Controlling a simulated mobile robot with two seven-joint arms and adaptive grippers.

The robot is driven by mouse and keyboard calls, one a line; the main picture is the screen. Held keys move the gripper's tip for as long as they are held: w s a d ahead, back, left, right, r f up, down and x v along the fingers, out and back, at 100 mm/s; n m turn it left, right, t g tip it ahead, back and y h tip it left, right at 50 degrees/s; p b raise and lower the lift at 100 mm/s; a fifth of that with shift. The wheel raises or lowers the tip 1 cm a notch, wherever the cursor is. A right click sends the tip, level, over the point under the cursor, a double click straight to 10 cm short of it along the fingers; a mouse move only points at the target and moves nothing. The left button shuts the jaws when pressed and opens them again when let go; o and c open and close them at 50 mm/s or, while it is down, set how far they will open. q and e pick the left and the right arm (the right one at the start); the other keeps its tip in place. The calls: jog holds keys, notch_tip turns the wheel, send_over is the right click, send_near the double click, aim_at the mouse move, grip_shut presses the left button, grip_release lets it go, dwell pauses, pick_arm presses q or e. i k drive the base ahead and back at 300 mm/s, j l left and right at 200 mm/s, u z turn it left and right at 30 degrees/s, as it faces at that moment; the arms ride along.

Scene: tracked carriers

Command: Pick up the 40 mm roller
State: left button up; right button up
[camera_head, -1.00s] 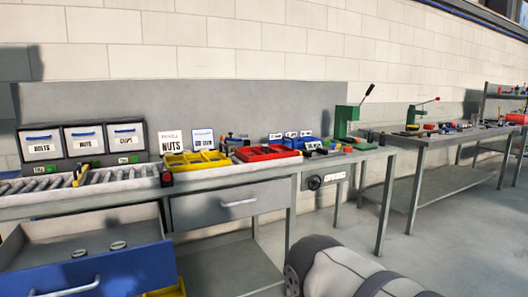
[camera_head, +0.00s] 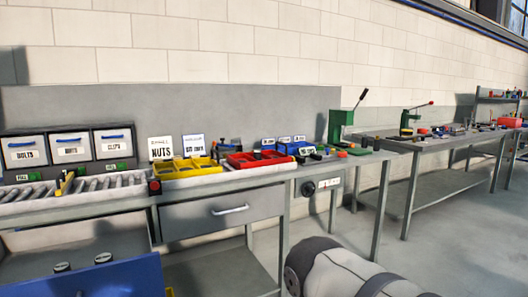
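I cannot single out the 40 mm roller with certainty. Blue bins (camera_head: 291,148) with small white labels stand at the back of the bench, but the labels are too small to read. Several grey rollers lie side by side in the white-edged conveyor (camera_head: 150,187) at the left. Two small dark round pieces with light tops (camera_head: 103,257) sit in the open blue-fronted drawer (camera_head: 115,278) at lower left. Neither gripper shows in the view. A pale rounded part, likely of my own arm, fills the bottom middle.
A yellow tray (camera_head: 188,168) and a red tray (camera_head: 258,159) stand on the bench. A green press (camera_head: 340,125) is at its right end.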

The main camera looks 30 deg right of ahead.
aim_at(256, 154)
jog(key=i+l+z, duration=0.15)
jog(key=i+l, duration=0.25)
jog(key=i+l+z, duration=0.15)
jog(key=i+l, duration=0.2)
jog(key=i, duration=0.2)
jog(key=i+l+z, duration=0.15)
jog(key=i+l, duration=0.15)
jog(key=i, duration=0.25)
